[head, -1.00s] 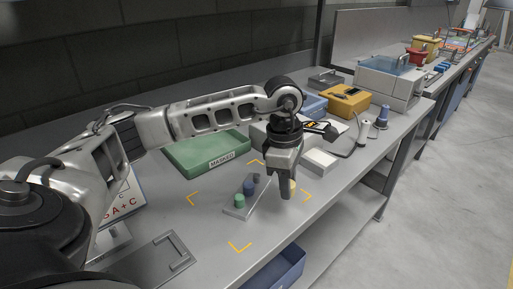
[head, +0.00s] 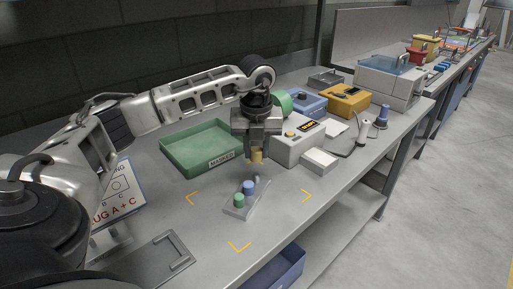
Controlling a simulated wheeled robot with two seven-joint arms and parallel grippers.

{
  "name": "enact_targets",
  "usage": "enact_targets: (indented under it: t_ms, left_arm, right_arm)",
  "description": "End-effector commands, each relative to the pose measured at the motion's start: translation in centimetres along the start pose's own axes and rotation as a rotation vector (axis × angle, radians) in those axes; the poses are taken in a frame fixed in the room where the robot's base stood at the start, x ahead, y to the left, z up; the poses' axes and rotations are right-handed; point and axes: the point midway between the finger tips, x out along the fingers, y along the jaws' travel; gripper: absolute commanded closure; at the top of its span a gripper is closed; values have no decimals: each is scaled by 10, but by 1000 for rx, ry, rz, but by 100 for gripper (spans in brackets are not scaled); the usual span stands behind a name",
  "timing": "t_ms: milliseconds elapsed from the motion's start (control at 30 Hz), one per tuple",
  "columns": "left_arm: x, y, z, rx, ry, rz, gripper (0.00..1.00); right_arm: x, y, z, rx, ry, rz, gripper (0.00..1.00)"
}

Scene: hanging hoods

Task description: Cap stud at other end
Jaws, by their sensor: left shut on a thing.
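A small grey plate (head: 237,212) lies on the bench inside yellow corner marks. A green cap (head: 239,200) stands at its near end and a blue cap (head: 249,187) stands behind it. I cannot clearly make out the stud at the plate's far end in this view. My left gripper (head: 257,154) points down above and just behind that far end. It is shut on a yellow cap (head: 257,157), which shows between the fingers, apart from the plate. My right gripper is not in view.
A green tray labelled MASKED (head: 190,158) stands left of the gripper. A grey box with a display (head: 295,150) and a white block (head: 320,161) stand to the right. A sign (head: 121,190) reading "A + C" stands at left. The bench in front of the plate is clear.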

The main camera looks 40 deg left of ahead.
Motion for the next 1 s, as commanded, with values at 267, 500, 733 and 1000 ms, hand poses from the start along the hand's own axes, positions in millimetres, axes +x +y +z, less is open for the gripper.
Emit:
enact_targets:
  t_ms: [267, 500, 733, 1000]
  left_arm:
    - [16, 0, -2, -4, 1, 1, 93]
    - [37, 0, -5, -2, 1, 2, 93]
    - [45, 0, -6, -2, 1, 1, 93]
    - [44, 0, -6, -2, 1, 1, 93]
  right_arm:
    - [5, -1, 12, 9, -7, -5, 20]
    - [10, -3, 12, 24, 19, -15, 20]
    - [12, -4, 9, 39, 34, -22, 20]
    - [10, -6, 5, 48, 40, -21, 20]
